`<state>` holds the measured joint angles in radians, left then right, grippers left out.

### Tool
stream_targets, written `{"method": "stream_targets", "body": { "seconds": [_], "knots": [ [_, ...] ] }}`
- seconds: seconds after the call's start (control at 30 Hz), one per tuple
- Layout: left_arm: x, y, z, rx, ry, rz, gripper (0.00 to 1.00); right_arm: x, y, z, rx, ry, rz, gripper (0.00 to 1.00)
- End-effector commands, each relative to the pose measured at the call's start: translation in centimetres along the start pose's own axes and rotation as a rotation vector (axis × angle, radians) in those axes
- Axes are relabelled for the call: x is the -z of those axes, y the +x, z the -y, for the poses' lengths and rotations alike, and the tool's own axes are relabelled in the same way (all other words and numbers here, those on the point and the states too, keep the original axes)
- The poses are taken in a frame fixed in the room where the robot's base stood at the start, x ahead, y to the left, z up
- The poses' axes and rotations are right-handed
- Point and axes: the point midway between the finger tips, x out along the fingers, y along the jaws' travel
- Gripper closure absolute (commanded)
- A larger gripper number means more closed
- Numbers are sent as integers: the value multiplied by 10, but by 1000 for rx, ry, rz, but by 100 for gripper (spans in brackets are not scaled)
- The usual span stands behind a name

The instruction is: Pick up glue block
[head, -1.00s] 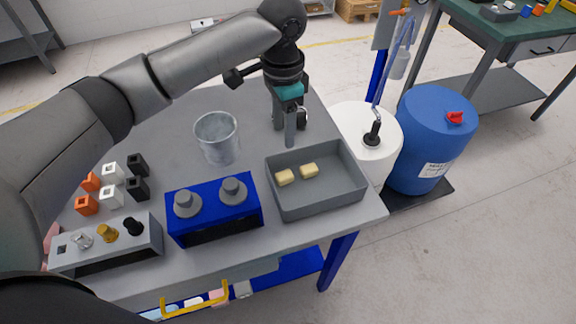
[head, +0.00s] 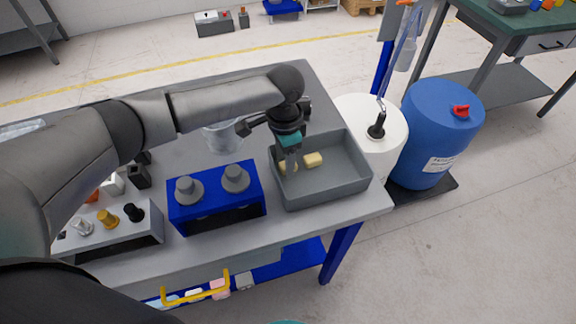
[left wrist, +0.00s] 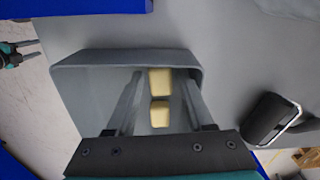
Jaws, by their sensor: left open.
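Two pale yellow glue blocks lie in a grey tray (head: 335,190) at the table's right end. One glue block (head: 313,160) is in plain view; the other (head: 283,168) is partly hidden by my left gripper (head: 289,170). My left gripper points down into the tray, its fingers open and empty. In the left wrist view, both blocks, one nearer (left wrist: 159,114) and one farther (left wrist: 160,81), show between the spread fingers. I cannot tell if the fingers touch the tray floor.
A blue stand (head: 215,205) with two grey knobs is left of the tray. A clear cup (head: 222,137) stands behind it, partly hidden by my arm. A grey holder (head: 110,232) with small pegs is at front left. White and blue drums (head: 436,135) stand beyond the table's right edge.

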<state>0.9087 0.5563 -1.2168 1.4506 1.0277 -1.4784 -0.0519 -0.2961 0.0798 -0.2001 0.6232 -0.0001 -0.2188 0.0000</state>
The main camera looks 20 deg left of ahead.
Motion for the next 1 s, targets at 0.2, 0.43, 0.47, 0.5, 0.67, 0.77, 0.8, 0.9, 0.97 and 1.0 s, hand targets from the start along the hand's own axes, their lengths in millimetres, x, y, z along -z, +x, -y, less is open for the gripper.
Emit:
{"method": "stream_targets", "body": {
  "seconds": [0.2,0.43,0.47,0.5,0.67,0.77,0.8,0.9,0.97,1.0],
  "knots": [
    [0,0,0,1,1,-1,48,-4,0,0,0,0,6,50],
    [0,0,0,1,1,-1,73,-6,0,0,0,0,10,50],
    [0,0,0,1,1,-1,77,-6,0,0,0,0,10,50],
    [0,0,0,1,1,-1,81,-6,0,0,0,0,10,50],
    [0,0,0,1,1,-1,99,-6,0,0,0,0,10,50],
    [0,0,0,1,1,-1,100,-6,0,0,0,0,11,50],
    [0,0,0,1,1,-1,100,-6,0,0,0,0,11,50],
    [0,0,0,1,1,-2,100,-6,0,0,0,0,11,50],
    [0,0,0,1,1,-2,100,-6,0,0,0,0,11,50],
    [0,0,0,1,1,-2,100,-6,0,0,0,0,11,50]
  ]
}}
